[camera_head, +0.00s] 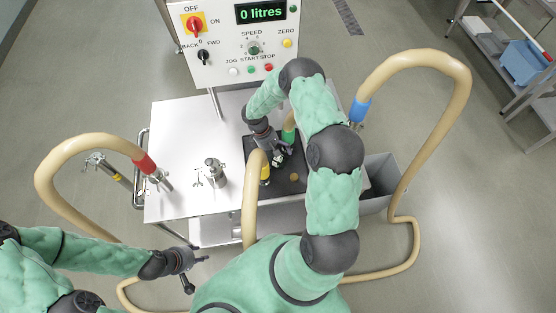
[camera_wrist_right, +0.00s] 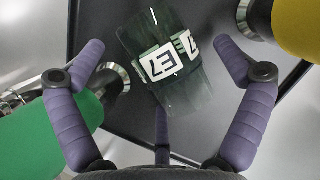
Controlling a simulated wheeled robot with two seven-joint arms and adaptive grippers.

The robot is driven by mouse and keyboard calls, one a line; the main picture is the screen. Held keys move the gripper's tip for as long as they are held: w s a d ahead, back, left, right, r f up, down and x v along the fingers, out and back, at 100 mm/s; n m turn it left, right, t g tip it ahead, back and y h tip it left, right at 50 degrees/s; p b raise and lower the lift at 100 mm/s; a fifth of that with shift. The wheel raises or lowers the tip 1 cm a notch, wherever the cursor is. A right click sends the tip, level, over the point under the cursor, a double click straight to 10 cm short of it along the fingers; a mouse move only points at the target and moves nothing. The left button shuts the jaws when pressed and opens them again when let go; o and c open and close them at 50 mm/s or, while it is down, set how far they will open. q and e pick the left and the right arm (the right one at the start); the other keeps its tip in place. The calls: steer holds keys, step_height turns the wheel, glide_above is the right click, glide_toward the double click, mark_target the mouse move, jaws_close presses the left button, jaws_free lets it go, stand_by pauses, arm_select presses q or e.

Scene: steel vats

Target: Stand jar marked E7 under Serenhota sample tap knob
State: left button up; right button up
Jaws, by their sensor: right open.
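A dark green glass jar (camera_wrist_right: 165,65) with white E7 labels is in the right wrist view, its lettering upside down. It is over the black tray (camera_wrist_right: 100,20); I cannot tell whether it stands or lies. My right gripper (camera_wrist_right: 165,90) has its purple fingers spread, one on each side of the jar with visible gaps and one below it. My left gripper (camera_head: 195,272) is empty at the lower left, fingers apart. I can read no Serenhota name or tap knob.
A hose end with a green sleeve (camera_head: 289,128) and one with a yellow sleeve (camera_head: 265,172) flank the right gripper closely. A steel fitting (camera_head: 213,172) stands on the white cart top (camera_head: 180,125). A control box (camera_head: 232,40) reads 0 litres. A grey bin (camera_head: 380,180) is at right.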

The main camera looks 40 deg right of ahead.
steer(key=c, duration=1.4)
steer(key=shift+r, duration=0.1)
